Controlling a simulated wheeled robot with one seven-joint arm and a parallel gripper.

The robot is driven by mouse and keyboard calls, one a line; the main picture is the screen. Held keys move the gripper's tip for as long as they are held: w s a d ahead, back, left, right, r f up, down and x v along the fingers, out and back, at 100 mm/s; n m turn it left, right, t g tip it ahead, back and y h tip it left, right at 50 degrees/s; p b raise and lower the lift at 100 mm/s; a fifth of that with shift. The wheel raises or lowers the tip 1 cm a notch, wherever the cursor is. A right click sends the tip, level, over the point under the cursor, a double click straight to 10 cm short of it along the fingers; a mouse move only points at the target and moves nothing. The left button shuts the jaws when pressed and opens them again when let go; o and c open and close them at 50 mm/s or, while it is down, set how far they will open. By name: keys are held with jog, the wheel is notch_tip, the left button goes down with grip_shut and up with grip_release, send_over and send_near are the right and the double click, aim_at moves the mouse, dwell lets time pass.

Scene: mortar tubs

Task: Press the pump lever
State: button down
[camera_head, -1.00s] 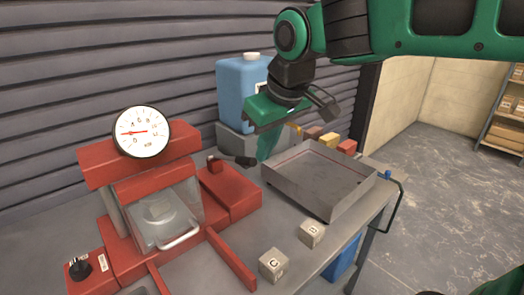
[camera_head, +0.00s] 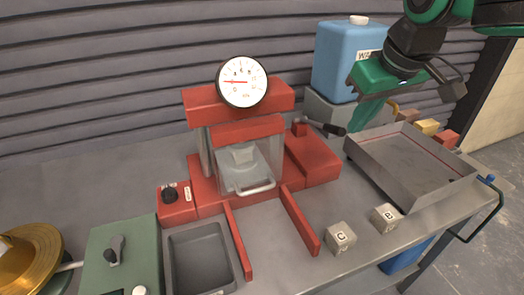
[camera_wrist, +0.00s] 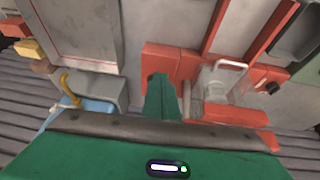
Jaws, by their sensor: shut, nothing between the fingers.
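The pump lever (camera_head: 327,128) has a black grip and rises from a red pump block (camera_head: 313,160) on the right of the red press. It points right, roughly level. My gripper (camera_head: 359,120) is green, shut and empty, its fingers pointing down just right of the grip's end. Whether it touches the lever, I cannot tell. In the wrist view my shut fingers (camera_wrist: 160,98) stand in front of the red pump block (camera_wrist: 170,62), and I cannot make out the lever there.
The press (camera_head: 240,105) carries a white gauge (camera_head: 242,82) and a clear guard. A metal tray (camera_head: 410,178) lies right of the pump. Cubes C (camera_head: 341,238) and B (camera_head: 385,217) sit near the front edge. A blue water can (camera_head: 340,62) stands behind.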

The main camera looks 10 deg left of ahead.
jog(key=s+d+f+m+h, duration=0.1)
jog(key=s+d+f+m, duration=0.2)
jog(key=d, duration=0.8)
jog(key=s+d+f+m+g, duration=0.2)
jog(key=s+d+f+m, duration=0.2)
jog(key=s+d+f, duration=0.2)
jog(key=s+d+f+m+g, duration=0.2)
jog(key=s+d+f+m, duration=0.2)
jog(key=s+d, duration=0.6)
jog(key=shift+s+d+f+m+g, duration=0.15)
jog(key=shift+s+f+m+g, duration=0.15)
jog(key=shift+s+f, duration=0.55)
jog(key=shift+w, duration=0.1)
